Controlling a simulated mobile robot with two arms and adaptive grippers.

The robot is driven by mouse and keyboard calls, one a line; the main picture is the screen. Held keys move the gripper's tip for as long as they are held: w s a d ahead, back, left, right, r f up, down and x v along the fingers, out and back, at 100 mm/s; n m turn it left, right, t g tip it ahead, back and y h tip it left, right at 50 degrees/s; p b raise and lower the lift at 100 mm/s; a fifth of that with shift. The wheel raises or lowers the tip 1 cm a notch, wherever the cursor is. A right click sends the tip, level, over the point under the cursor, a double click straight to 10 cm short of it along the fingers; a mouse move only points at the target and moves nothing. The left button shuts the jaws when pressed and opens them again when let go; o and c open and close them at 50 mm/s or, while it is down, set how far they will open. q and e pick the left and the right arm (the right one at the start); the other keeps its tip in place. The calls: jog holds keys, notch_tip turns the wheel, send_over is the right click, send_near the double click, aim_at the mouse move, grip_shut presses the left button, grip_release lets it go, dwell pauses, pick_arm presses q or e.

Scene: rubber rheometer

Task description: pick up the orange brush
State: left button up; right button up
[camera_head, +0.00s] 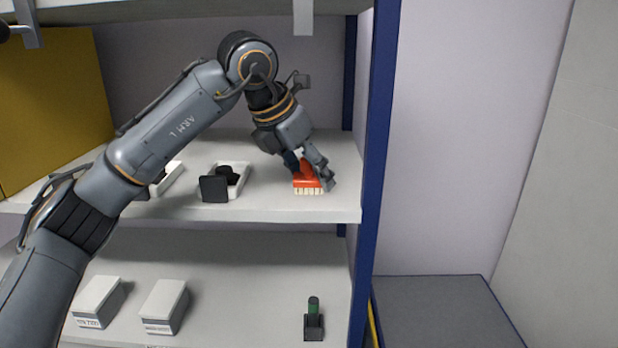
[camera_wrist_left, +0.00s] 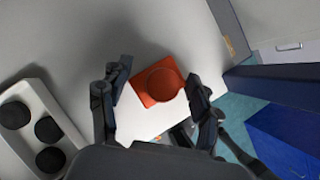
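The orange brush (camera_head: 307,187) stands on the middle shelf near its front right corner, with its pale bristles facing down. In the left wrist view its orange top, with a round knob (camera_wrist_left: 160,82), shows between the fingers. My left gripper (camera_head: 309,170) reaches down over the brush with one finger on each side of it. In the left wrist view the fingers (camera_wrist_left: 160,88) are spread wide, close to the brush's sides, and I see no firm grip. The brush appears to rest on the shelf. My right gripper is not in view.
A blue post (camera_head: 376,130) stands just right of the brush. White holders with black knobs (camera_head: 232,176) sit to the left on the same shelf (camera_head: 270,205). White boxes (camera_head: 165,305) and a green-handled tool (camera_head: 314,318) are on the shelf below. A yellow panel (camera_head: 50,110) stands at left.

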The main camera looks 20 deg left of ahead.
pick_arm(q)
jog(key=shift+c, duration=0.8)
jog(key=shift+w+r+b, duration=0.1)
jog(key=shift+r+b, duration=0.25)
jog(key=shift+r, duration=0.2)
notch_tip(320, 180, up, 2)
jog(key=shift+r+b, duration=0.15)
jog(key=shift+b, duration=0.4)
jog(key=s+a+b, duration=0.3)
jog(key=s+a, duration=0.1)
jog(key=s, duration=0.4)
jog(key=s+a+b, duration=0.3)
jog(key=s+a, duration=0.1)
jog(key=s, duration=0.4)
jog(key=shift+a, duration=0.4)
